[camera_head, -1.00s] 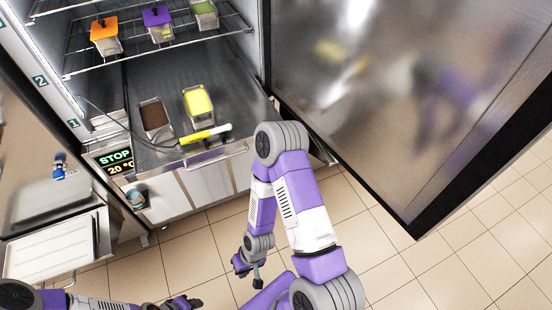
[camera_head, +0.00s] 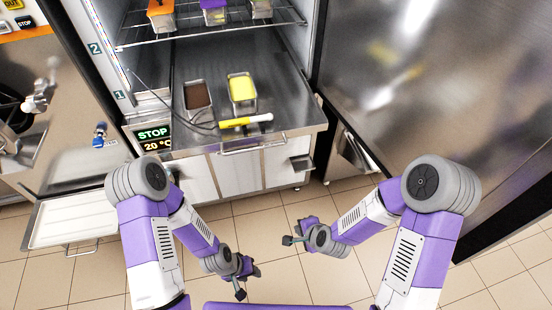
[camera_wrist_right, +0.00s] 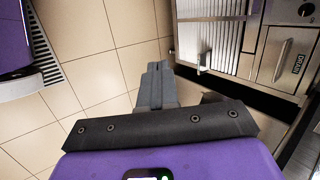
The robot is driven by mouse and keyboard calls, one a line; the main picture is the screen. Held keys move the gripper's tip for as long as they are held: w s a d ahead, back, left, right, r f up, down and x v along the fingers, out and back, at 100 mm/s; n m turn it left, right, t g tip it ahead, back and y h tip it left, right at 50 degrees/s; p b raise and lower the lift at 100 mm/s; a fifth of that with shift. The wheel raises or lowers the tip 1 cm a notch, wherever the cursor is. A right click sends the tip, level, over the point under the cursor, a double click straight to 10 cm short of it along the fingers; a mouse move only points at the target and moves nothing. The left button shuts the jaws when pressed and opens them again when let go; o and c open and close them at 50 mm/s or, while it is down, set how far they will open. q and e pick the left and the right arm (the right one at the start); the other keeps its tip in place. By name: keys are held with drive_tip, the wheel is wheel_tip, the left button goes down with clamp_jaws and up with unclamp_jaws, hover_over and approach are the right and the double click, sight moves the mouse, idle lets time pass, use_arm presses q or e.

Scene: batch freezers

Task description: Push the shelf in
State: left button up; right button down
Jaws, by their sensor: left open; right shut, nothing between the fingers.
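The cabinet in the middle of the head view is open. Its lower steel shelf (camera_head: 285,92) sticks out at the front, with a bar handle (camera_head: 253,148) on its front edge. A tub with brown content (camera_head: 197,94), a tub with yellow content (camera_head: 242,88) and a yellow-and-white stick (camera_head: 246,122) rest on it. A wire shelf (camera_head: 185,39) sits above. My left gripper (camera_head: 245,284) is open, over the floor below the shelf. My right gripper (camera_head: 289,240) is shut and empty, also apart from the shelf. Its closed fingers (camera_wrist_right: 155,88) show in the right wrist view.
A large steel door (camera_head: 420,90) stands open at right. A white tray (camera_head: 70,222) projects from the machine at left. A STOP display (camera_head: 153,138) is beside the shelf. Tiled floor (camera_head: 270,222) is clear before the cabinet.

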drive_tip(key=w+a+r+m+t+b, duration=0.3)
drive_tip(key=r+m+t, duration=0.1)
drive_tip(key=r+m, duration=0.55)
drive_tip(key=w+a+r+m+t+b, duration=0.3)
drive_tip(key=w+r+m+t+b, duration=0.15)
drive_tip(key=r+m, duration=0.45)
drive_tip(key=x, duration=1.2)
drive_tip(key=shift+a+f+m, duration=0.2)
drive_tip(key=shift+f+m, duration=0.05)
drive_tip(key=shift+m, duration=0.1)
drive_tip(key=shift+w, duration=0.1)
